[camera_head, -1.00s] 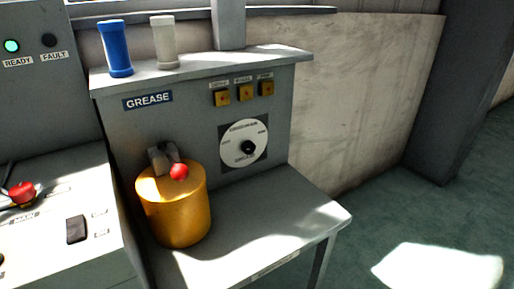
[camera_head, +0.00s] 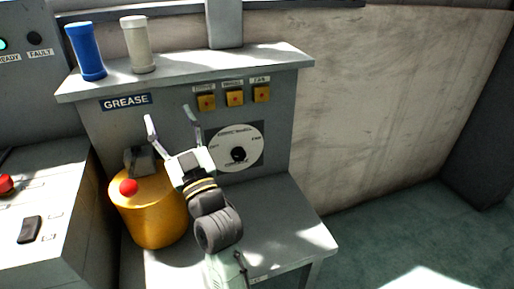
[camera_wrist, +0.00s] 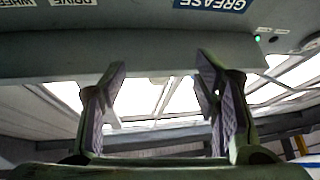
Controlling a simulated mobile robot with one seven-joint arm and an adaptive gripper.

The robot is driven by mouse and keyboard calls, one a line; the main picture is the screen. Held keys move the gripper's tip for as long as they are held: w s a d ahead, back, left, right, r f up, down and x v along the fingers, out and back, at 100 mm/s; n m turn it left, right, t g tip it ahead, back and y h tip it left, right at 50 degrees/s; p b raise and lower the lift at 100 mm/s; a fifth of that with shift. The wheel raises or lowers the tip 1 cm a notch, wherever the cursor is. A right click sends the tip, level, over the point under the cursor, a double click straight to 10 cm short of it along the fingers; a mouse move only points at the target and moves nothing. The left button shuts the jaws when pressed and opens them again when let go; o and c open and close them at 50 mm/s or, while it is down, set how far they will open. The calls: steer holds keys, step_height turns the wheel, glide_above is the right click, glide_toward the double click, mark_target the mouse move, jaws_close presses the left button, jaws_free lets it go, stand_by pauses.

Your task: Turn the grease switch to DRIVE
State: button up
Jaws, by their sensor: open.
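The GREASE panel (camera_head: 88,130) stands behind a grey bench. On its face is a white round dial (camera_head: 246,138) with a dark knob (camera_head: 239,154) at its middle; the small print around it is too blurred to read, and the knob's setting cannot be told. My gripper (camera_head: 170,118) is open and empty, up and left of the dial and below the GREASE label (camera_head: 126,101). My wrist partly covers the dial's left side. In the wrist view my open fingers (camera_wrist: 160,92) have nothing between them, and the upside-down DRIVE label (camera_wrist: 72,2) shows at the top edge.
A yellow drum (camera_head: 158,220) with a red ball (camera_head: 128,187) and grey block stands close left of my arm. Several orange square buttons (camera_head: 234,97) sit above the dial. A blue cylinder (camera_head: 87,52) and a pale one (camera_head: 138,45) stand on the shelf. The bench's right end is clear.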

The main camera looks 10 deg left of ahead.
steer(key=w+d+f+m+h+p, duration=0.2)
steer(key=w+d+f+h, duration=0.45)
steer(key=f, duration=0.55)
steer(key=g+h+p, duration=0.1)
steer(key=g, duration=0.1)
glide_toward(240, 157)
steer(key=p+x, duration=0.3)
steer(key=x, duration=0.7)
steer(key=shift+w+a, duration=0.15)
steer(key=shift+w, duration=0.05)
steer(key=c, duration=1.1)
steer(key=shift+c, duration=0.2)
